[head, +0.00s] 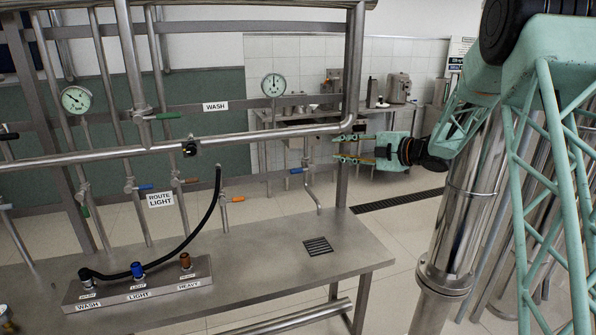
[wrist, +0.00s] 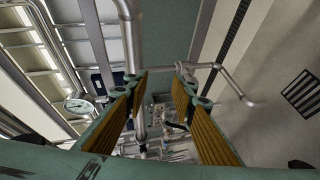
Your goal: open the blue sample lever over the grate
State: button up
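The blue sample lever (head: 297,171) sits on a thin valve pipe, roughly level in the head view. Its bent spout (head: 314,197) points down over the dark square grate (head: 318,246) in the bench top. My gripper (head: 337,148) is up and to the right of the lever, apart from it, with fingers pointing left. The gripper also shows in the wrist view (wrist: 160,76), its fingers spread and nothing between them. There the bent spout (wrist: 232,82) and the grate (wrist: 302,92) lie to the right. I cannot make out the sample lever for certain in that view.
A horizontal steel pipe (head: 250,138) and a frame post (head: 352,90) stand close to my gripper. A black hose (head: 208,210) arcs to the labelled manifold (head: 140,288) on the bench (head: 270,260). Other levers, including another blue one (head: 145,187), are farther left.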

aim_at(302, 171)
jog(key=s+a+f+n+g+y, duration=0.2)
jog(key=s+f+n+g+y, duration=0.1)
jog(key=f, duration=0.5)
jog(key=shift+s+a+n+g+p, duration=0.25)
jog(key=shift+a+n+g+p, duration=0.15)
jog(key=shift+n+g+p, duration=0.1)
jog(key=shift+a+f, duration=0.1)
jog(key=shift+a, duration=0.05)
jog(key=shift+b+x, duration=0.65)
jog(key=shift+x, duration=6.1)
grip_shut()
